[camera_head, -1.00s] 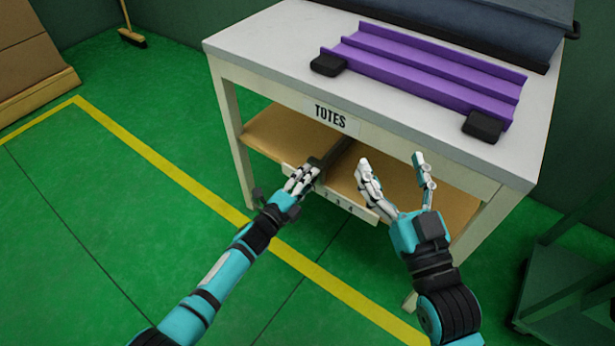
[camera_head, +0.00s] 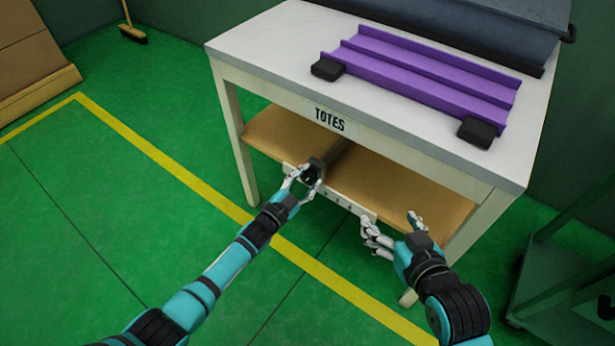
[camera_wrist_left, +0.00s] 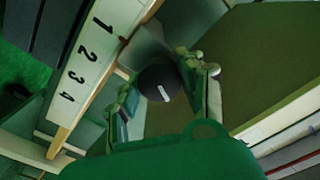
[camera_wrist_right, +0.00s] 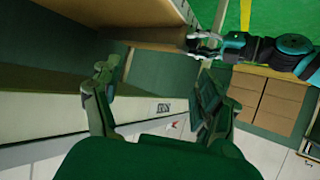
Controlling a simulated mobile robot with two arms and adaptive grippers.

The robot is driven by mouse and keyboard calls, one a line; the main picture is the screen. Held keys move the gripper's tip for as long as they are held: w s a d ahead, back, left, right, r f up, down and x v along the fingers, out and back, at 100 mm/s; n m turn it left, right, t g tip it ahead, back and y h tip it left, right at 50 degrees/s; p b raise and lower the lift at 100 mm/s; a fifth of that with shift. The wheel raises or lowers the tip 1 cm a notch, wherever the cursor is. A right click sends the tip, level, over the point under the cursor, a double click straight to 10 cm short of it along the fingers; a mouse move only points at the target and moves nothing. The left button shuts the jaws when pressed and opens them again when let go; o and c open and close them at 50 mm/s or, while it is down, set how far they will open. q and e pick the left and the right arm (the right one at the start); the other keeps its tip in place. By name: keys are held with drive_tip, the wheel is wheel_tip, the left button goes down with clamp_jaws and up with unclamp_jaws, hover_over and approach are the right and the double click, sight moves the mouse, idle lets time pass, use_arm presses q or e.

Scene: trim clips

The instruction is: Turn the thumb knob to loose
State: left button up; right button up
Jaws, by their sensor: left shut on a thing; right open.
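The thumb knob (camera_wrist_left: 158,82) is dark and round with a white mark on its face. In the head view it (camera_head: 310,174) sits at the front end of a dark bar under the table. My left gripper (camera_head: 303,183) is shut on it, with fingers on two opposite sides, as the left wrist view (camera_wrist_left: 160,90) also shows. A white strip with the numbers 1 to 4 (camera_wrist_left: 88,58) lies beside the knob; in the head view the strip (camera_head: 345,203) runs along the shelf front. My right gripper (camera_head: 390,232) is open and empty near the strip's right end.
The white table (camera_head: 270,52) has a TOTES label (camera_head: 330,119) and a wooden lower shelf (camera_head: 405,187). A purple tray-like part (camera_head: 420,78) with black end blocks lies on top. A dark cart (camera_head: 560,270) stands at the right.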

use_arm(q)
drive_tip(key=n, duration=0.2)
drive_tip(key=shift+f+n, duration=0.1)
drive_tip(key=shift+n, duration=1.2)
use_arm(e)
drive_tip(key=shift+s+d+f+g+h, duration=0.15)
drive_tip(key=shift+s+d+f+g, duration=0.05)
drive_tip(key=shift+s+f+g, duration=0.25)
drive_tip(key=shift+s+d+f+g+h, duration=0.2)
drive_tip(key=shift+s+f+g, duration=0.2)
drive_tip(key=shift+f, duration=0.25)
use_arm(q)
drive_tip(key=o, duration=1.2)
drive_tip(key=v, duration=1.2)
